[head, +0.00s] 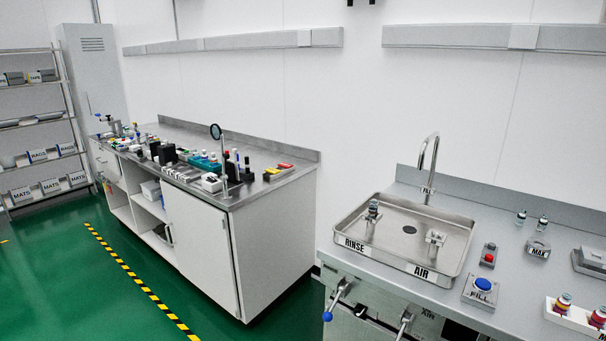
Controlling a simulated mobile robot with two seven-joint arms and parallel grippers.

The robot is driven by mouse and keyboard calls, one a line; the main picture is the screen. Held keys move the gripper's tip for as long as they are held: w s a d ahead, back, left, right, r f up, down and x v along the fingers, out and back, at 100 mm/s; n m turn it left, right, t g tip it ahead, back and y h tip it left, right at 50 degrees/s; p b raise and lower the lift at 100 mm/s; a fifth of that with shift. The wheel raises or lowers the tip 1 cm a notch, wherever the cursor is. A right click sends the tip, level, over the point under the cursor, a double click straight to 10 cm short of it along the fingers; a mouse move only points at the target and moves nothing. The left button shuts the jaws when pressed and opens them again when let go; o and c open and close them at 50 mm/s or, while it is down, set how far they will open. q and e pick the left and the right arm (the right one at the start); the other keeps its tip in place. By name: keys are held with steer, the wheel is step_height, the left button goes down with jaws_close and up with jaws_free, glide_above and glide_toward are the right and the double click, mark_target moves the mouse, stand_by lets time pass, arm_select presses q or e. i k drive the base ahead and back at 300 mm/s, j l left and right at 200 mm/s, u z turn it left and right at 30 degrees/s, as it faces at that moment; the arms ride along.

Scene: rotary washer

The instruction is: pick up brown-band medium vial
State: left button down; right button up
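No vial shows a band that I can clearly read as brown; they are too small to tell. Another vial (373,208) is at the RINSE station in the sink. Neither of my grippers is in view.
The steel sink (448,263) has a tall faucet (428,168) behind it. A blue FILL button (483,285), a red button (488,254) and a MAX block (537,249) are on the counter. A cluttered bench (270,199) stands left, with green floor (85,290) before it.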

mark_target(373, 207)
steer(key=z, duration=1.8)
steer(key=u, duration=1.35)
steer(key=i+j+z, duration=0.2)
steer(key=i+j, duration=0.7)
